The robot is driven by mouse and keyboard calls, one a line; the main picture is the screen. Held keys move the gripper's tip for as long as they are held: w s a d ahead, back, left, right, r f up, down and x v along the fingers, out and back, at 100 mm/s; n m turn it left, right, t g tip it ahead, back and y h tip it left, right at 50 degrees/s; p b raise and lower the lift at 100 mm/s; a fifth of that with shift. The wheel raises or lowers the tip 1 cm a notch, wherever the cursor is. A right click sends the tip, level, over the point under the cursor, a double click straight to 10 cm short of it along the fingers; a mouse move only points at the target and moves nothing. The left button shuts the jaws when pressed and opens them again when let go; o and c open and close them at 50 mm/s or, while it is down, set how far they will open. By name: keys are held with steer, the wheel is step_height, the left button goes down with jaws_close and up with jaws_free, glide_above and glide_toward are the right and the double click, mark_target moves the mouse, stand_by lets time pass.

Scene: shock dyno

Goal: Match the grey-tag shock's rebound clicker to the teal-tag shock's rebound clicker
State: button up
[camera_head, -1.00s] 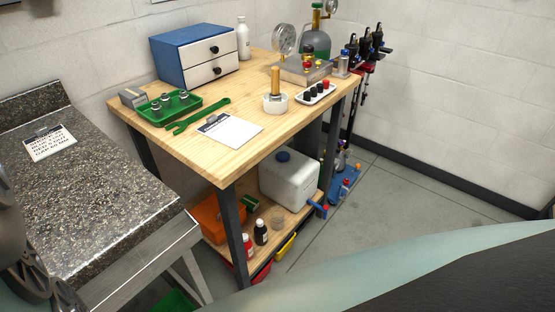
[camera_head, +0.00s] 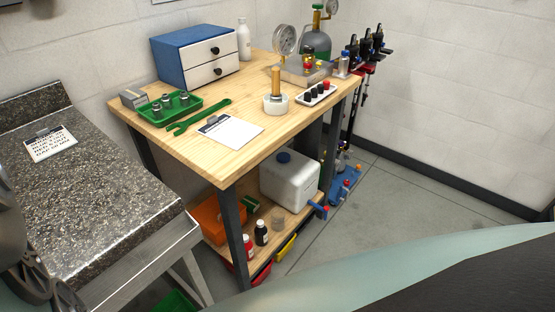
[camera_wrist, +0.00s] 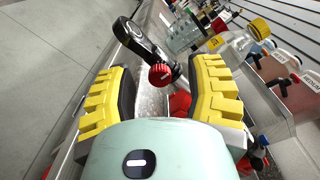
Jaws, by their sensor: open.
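My gripper (camera_wrist: 164,78) is open in the wrist view, with its yellow-padded fingers wide apart. Between them, a round red knob (camera_wrist: 161,74) with a white mark shows on a dark part with an eye-shaped end (camera_wrist: 143,42), which looks like a shock. I cannot tell if the fingers touch it. No grey or teal tag can be made out, so I cannot tell which shock this is. The gripper does not show in the head view.
A granite counter (camera_head: 90,215) stands at left. Clear bottles (camera_wrist: 183,36) stand beyond my gripper. Floor is clear at right.

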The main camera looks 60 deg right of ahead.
steer(key=d, duration=1.2)
steer(key=shift+s, duration=0.45)
